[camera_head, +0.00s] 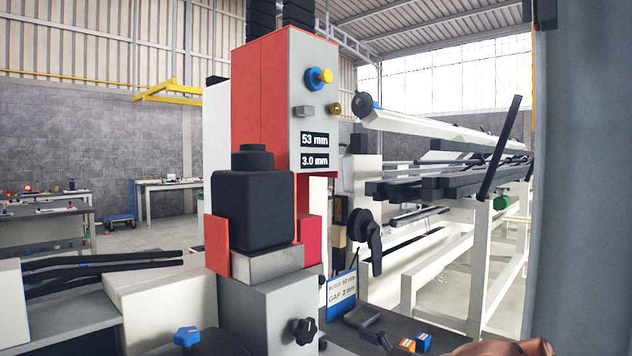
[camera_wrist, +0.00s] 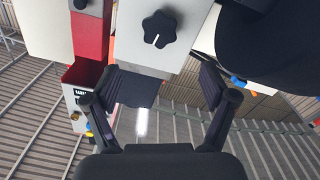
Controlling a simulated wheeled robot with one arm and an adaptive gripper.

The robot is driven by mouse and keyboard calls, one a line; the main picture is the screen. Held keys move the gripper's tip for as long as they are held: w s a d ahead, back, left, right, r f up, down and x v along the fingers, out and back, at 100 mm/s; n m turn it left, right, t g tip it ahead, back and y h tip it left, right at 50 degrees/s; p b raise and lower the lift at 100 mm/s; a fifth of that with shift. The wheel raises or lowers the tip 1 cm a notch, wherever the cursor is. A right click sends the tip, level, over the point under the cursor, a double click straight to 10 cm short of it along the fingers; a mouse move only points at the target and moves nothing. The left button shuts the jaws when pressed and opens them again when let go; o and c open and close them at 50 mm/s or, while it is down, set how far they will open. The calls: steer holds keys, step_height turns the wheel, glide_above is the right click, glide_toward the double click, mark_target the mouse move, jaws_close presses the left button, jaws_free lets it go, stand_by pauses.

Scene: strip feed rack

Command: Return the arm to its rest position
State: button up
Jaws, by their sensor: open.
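My gripper (camera_wrist: 168,88) shows in the wrist view with its two dark fingers spread apart and nothing between the pads. A pale machine block with a black star knob (camera_wrist: 159,29) is just beyond the fingers. I cannot tell the exact gap between them. In the head view the gripper is not clearly seen. The rest position itself is not marked in either view.
The red and grey machine (camera_head: 270,95), with displays reading 53 mm and 3.0 mm, stands close in front. A blue knob (camera_head: 187,336) and small blocks (camera_head: 423,342) are low down. A long white rack (camera_head: 480,245) extends right. Open floor lies behind left.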

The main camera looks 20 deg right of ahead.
steer(key=w+d+r+m+h+p, duration=0.3)
steer(key=d+r+m+h+p, duration=0.15)
steer(key=d+h, duration=0.5)
steer(key=s+d+f+m+g+h+p, duration=0.25)
steer(key=s+d+m+g+h, duration=0.2)
steer(key=s, duration=0.25)
steer(key=s+a+f+g+y+p, duration=0.2)
steer(key=s+a+f+g, duration=0.2)
steer(key=s+a, duration=0.6)
steer(key=s+a+f+g+y+p, duration=0.2)
steer(key=s+a+g, duration=0.7)
steer(key=s, duration=0.9)
steer(key=shift+a+f+m+y+p, duration=0.4)
steer(key=shift+a+f+y, duration=0.15)
steer(key=shift+f, duration=0.35)
